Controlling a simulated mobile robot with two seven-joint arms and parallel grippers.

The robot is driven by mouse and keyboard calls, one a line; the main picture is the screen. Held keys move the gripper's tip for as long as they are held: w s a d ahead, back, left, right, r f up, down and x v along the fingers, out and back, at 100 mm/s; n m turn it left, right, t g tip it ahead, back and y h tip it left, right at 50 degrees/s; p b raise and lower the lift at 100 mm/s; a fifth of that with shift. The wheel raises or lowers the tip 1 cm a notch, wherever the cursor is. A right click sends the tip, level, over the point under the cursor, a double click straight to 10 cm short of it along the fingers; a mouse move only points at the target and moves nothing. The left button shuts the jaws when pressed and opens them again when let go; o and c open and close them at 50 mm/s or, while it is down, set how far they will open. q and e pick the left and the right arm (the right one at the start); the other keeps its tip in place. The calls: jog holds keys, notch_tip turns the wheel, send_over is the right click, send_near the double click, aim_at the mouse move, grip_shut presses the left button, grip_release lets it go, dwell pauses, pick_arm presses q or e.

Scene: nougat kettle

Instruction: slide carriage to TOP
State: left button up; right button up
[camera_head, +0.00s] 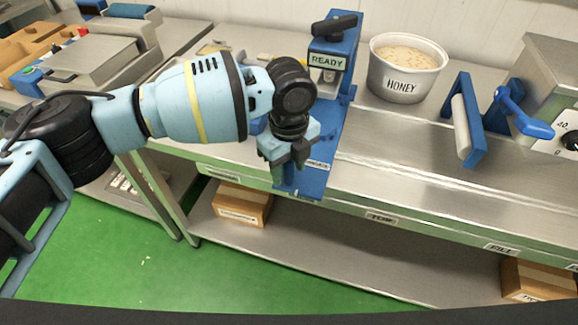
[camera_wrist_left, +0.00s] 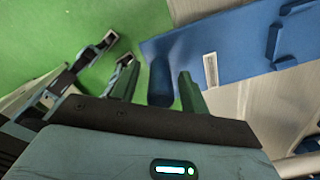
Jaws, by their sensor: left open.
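A blue fixture stands on the bench, with a READY sign (camera_head: 327,62) on its upright and a long blue plate (camera_head: 322,150) reaching to the bench's front edge. The plate (camera_wrist_left: 215,45) also fills the upper right of the left wrist view. My left gripper (camera_head: 287,160) is at the plate's front left, pointing down. It is open, with a dark blue peg (camera_wrist_left: 160,82) showing between its fingers in the left wrist view. I cannot tell whether the fingers touch the peg. My gripper hides it in the head view. I cannot make out which part is the carriage.
A honey tub (camera_head: 403,75) stands right of the fixture. Further right are a blue frame with a pale roller (camera_head: 462,127) and a steel machine with a blue lever (camera_head: 520,112). Cardboard boxes (camera_head: 241,205) sit on the lower shelf. The green floor is clear in front.

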pick_arm(q)
jog(key=shift+f, duration=0.3)
grip_shut()
jog(key=shift+d, duration=0.1)
pick_arm(e)
jog(key=shift+s+f, duration=0.1)
jog(key=shift+f, duration=0.05)
